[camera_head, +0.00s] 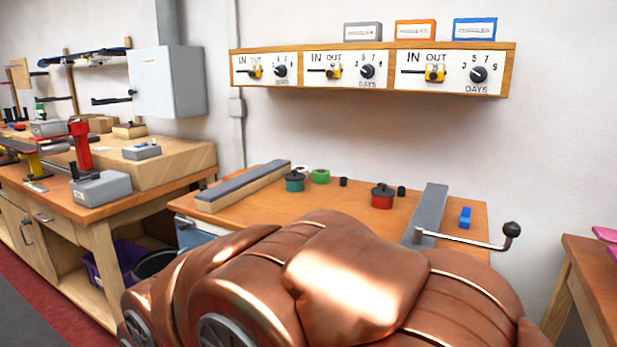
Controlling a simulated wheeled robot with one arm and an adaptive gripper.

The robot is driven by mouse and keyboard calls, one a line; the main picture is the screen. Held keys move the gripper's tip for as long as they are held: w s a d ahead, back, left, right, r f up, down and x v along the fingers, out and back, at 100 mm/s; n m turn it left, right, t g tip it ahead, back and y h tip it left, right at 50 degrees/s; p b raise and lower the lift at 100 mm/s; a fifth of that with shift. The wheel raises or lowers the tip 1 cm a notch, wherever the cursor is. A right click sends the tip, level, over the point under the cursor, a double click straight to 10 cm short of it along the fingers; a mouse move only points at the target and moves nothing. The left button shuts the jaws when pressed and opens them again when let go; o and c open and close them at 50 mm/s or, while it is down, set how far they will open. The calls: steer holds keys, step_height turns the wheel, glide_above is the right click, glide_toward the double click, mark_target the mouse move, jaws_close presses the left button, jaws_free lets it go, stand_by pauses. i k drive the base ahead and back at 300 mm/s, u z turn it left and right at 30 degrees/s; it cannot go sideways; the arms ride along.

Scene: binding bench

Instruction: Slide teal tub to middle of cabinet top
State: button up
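The teal tub (295,182) is a small round tub with a dark lid. It stands upright on the orange-brown cabinet top (342,200), towards the back left, close to the right end of a long grey-topped wooden bar. My copper-coloured arm fills the lower middle of the view and hides the front part of the cabinet top. My gripper is not in view, so its place relative to the tub does not show.
A green ring (320,176), black cylinders (343,181), a red tub (382,197), a grey bar (430,212) and a blue block (465,217) are also on the top. A crank knob (512,230) juts out at right. A wall shelf (375,70) hangs above.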

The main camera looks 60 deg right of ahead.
mark_target(294, 187)
steer(key=z, duration=0.5)
steer(key=i, duration=0.65)
steer(key=z, duration=0.65)
